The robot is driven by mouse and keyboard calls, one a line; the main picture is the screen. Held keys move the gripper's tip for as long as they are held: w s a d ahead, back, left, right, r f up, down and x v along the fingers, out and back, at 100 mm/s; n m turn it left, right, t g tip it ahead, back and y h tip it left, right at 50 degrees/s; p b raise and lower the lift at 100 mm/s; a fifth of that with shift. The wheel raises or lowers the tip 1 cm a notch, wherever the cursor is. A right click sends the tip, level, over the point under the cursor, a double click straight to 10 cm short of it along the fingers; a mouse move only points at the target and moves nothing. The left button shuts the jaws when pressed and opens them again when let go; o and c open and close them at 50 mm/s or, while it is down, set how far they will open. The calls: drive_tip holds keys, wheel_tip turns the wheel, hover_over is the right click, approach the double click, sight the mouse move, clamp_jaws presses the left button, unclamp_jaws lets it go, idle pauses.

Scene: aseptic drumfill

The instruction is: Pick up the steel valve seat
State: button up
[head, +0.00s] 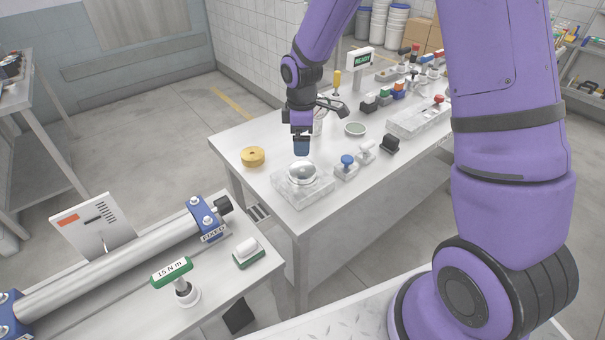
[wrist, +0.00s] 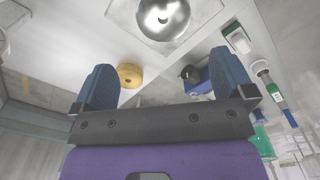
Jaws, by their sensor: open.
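The steel valve seat seems to be the shiny domed steel piece (head: 302,172), resting in a clear square block (head: 290,195) near the front corner of the white table. In the wrist view the dome (wrist: 163,14) is at the top centre, beyond my fingertips and partly cut off by the frame edge. My gripper (head: 301,152) points down just above and behind the dome in the head view. In the wrist view my gripper (wrist: 162,64) has its two blue fingers wide apart with nothing between them. I cannot tell the exact gap to the dome.
A brass ring (head: 253,157) lies left of the block. A blue-knobbed piece (head: 347,163), a white-knobbed piece (head: 366,151) and a black piece (head: 390,145) stand close on its right. A shallow dish (head: 355,129) is behind. The lower bench (head: 215,285) holds a clamped steel tube (head: 120,265).

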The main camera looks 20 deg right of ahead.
hover_over(304, 170)
drive_tip(key=f, duration=0.5)
drive_tip(key=shift+w+a+f, duration=0.2)
drive_tip(key=shift+w+a, duration=0.05)
drive_tip(key=shift+w, duration=0.05)
drive_tip(key=shift+s+d+f, duration=0.1)
drive_tip(key=shift+s+f, duration=0.05)
drive_tip(key=shift+f, duration=1.2)
drive_tip(key=shift+s+d+f, duration=0.1)
drive_tip(key=shift+s+f, duration=0.05)
drive_tip(key=shift+f, duration=1.2)
drive_tip(key=c, duration=0.9)
